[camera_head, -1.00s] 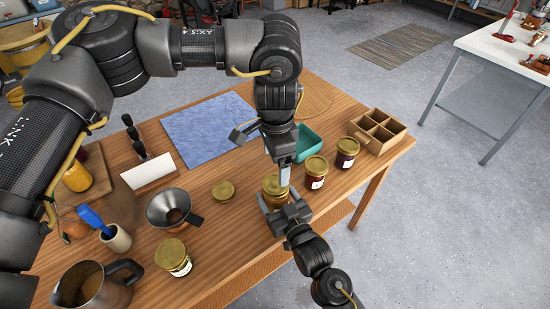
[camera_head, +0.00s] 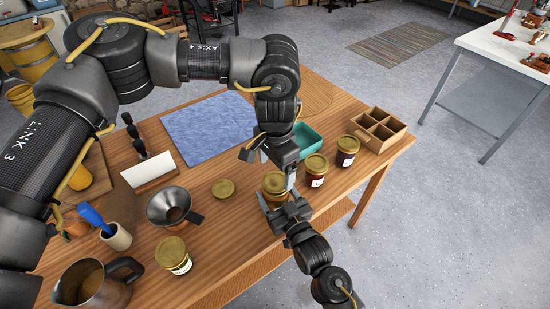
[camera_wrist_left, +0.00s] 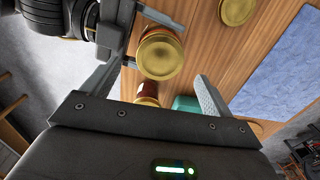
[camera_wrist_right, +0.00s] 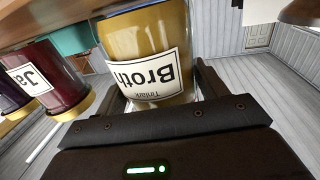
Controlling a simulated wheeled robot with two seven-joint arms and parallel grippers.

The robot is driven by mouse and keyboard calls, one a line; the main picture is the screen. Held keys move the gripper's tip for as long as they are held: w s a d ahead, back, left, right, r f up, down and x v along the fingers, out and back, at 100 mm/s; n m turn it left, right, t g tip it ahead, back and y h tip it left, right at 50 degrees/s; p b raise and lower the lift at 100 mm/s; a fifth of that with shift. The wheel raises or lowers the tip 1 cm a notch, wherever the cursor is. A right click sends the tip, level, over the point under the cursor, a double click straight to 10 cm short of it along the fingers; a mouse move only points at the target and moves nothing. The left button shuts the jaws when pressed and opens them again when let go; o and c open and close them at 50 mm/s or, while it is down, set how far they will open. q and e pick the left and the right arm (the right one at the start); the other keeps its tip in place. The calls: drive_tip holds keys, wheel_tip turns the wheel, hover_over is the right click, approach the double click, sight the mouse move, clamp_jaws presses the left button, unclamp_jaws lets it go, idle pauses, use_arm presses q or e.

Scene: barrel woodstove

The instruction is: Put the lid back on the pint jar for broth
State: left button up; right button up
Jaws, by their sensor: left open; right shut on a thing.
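The pint jar for broth (camera_head: 273,191) stands upright near the table's front edge; its "Broth" label shows upside down in the right wrist view (camera_wrist_right: 150,72). My right gripper (camera_head: 280,207) is shut on its body. A round gold top, which looks like a lid, is on the jar in the left wrist view (camera_wrist_left: 160,54); whether it is fully seated I cannot tell. My left gripper (camera_head: 270,168) is open just above the jar, its fingers apart to either side. Another flat gold lid (camera_head: 223,188) lies on the table, left of the jar; it also shows in the left wrist view (camera_wrist_left: 237,10).
Two dark jam jars with gold lids (camera_head: 316,170) (camera_head: 347,151) stand right of the broth jar, near a teal tray (camera_head: 308,141) and a divided box (camera_head: 378,133). A funnel (camera_head: 172,205), a labelled jar (camera_head: 174,257) and a metal pitcher (camera_head: 95,284) stand left.

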sight(276, 182)
use_arm(q)
drive_tip(key=shift+f, duration=2.3)
drive_tip(key=shift+c, duration=0.5)
drive_tip(key=c, duration=0.9)
drive_tip(key=m, duration=0.2)
drive_tip(key=shift+m, duration=0.3)
drive_tip(key=m, duration=1.9)
drive_tip(key=shift+d+m, duration=0.1)
drive_tip(key=shift+m, duration=0.3)
drive_tip(key=m, duration=0.5)
drive_tip(key=shift+f, duration=0.1)
drive_tip(key=o, duration=1.2)
drive_tip(key=shift+c, duration=0.2)
